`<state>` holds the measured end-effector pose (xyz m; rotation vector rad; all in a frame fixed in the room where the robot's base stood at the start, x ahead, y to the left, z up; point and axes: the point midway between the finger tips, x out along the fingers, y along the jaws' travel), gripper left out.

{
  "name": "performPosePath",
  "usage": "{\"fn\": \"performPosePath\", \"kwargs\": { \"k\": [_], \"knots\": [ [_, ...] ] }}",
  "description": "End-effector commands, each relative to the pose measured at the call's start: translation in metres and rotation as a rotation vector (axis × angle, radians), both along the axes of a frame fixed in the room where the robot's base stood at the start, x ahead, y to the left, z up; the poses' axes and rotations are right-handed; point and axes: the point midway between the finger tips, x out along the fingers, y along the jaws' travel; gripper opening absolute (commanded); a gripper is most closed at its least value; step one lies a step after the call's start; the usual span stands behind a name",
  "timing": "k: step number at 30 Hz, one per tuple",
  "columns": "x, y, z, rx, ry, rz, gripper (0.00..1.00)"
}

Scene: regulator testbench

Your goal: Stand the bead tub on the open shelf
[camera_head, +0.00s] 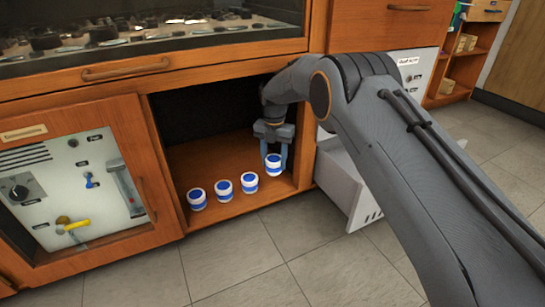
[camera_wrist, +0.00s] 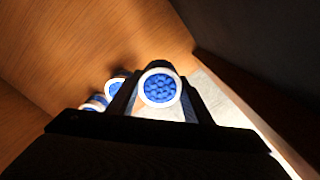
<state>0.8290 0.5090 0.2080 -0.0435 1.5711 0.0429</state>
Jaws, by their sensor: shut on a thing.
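The bead tub (camera_head: 273,165) is white with a blue band, and blue beads show in its open top in the wrist view (camera_wrist: 159,88). My gripper (camera_head: 275,155) is shut on it from above, with one finger on each side. The tub is upright at the right end of the open shelf (camera_head: 205,162), close to the right side wall. It sits slightly higher in the picture than the row beside it; whether its base touches the shelf I cannot tell.
Three similar tubs (camera_head: 223,191) stand in a row along the shelf's front edge, left of the held one. A white drawer (camera_head: 345,185) stands open just right of the shelf. A panel with knobs (camera_head: 70,190) is at left. Shelf space behind the row is clear.

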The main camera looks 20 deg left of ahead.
Motion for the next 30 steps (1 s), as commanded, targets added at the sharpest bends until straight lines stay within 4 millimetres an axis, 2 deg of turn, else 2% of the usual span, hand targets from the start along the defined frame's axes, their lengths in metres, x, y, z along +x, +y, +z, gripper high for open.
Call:
{"fn": "performPosePath", "kwargs": {
  "k": [6, 14, 20, 30],
  "knots": [
    [0.013, 0.009, 0.009, 0.001, -0.002, 0.02, 0.17],
    [0.015, 0.012, 0.011, 0.003, -0.004, 0.026, 0.17],
    [0.015, 0.011, -0.002, 0.002, -0.003, 0.025, 0.17],
    [0.015, 0.009, -0.04, 0.0, -0.001, 0.023, 0.17]
  ]
}}
